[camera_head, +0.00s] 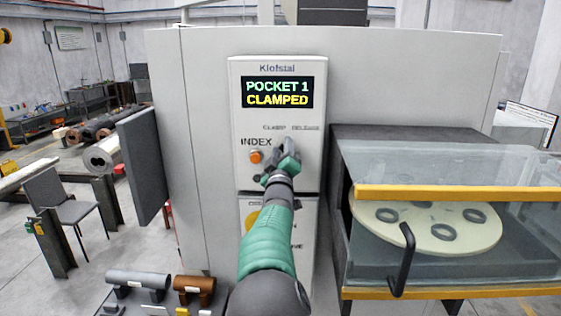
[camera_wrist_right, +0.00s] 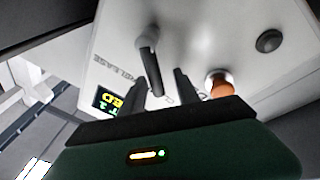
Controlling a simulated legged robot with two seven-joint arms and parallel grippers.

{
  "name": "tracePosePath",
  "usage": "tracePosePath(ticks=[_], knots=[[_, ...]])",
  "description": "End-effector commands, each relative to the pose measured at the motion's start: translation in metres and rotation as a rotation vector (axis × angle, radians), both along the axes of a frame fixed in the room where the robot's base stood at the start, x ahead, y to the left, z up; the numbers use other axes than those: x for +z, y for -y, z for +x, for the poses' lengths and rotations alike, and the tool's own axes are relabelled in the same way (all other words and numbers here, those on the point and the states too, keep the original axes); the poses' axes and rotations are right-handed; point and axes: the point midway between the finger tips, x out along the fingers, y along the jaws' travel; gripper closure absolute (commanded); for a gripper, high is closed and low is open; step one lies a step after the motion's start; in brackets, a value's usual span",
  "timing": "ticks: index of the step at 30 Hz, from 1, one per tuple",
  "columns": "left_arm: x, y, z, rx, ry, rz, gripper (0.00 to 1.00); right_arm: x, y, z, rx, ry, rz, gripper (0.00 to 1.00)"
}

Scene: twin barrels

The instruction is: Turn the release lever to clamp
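The control panel (camera_head: 278,110) has a display (camera_head: 278,92) reading "POCKET 1 CLAMPED", with clamp and release labels below it. My right gripper (camera_head: 288,152) is in front of the panel, below those labels, and largely hides the lever area in the head view. In the right wrist view, the lever (camera_wrist_right: 148,37) looks like a dark grey handle with a rounded end on the pale panel. My left gripper is not in view.
An orange index button (camera_head: 256,156) sits just left of my right gripper; it also shows in the wrist view (camera_wrist_right: 219,83). A black round knob (camera_wrist_right: 269,41) is farther right there. A glass-covered case (camera_head: 450,270) with a black handle (camera_head: 403,260) stands to the right.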

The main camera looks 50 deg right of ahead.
Motion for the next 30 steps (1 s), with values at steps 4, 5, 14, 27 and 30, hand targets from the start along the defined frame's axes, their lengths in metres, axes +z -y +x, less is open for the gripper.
tracePosePath(ticks=[4,5,14,27,30], knots=[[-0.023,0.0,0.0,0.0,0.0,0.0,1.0,-0.015,-0.021,-0.016,0.005,0.004,0.005,0.62],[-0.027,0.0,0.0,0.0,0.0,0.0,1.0,-0.017,-0.028,-0.021,0.006,0.005,0.005,0.62],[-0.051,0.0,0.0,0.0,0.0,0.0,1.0,-0.038,-0.091,-0.074,0.008,0.004,0.009,0.62],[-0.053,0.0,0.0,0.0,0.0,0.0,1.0,-0.048,-0.119,-0.098,0.001,-0.005,0.002,0.62],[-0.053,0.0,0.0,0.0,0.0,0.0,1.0,-0.048,-0.119,-0.098,0.001,-0.005,0.002,0.62]])
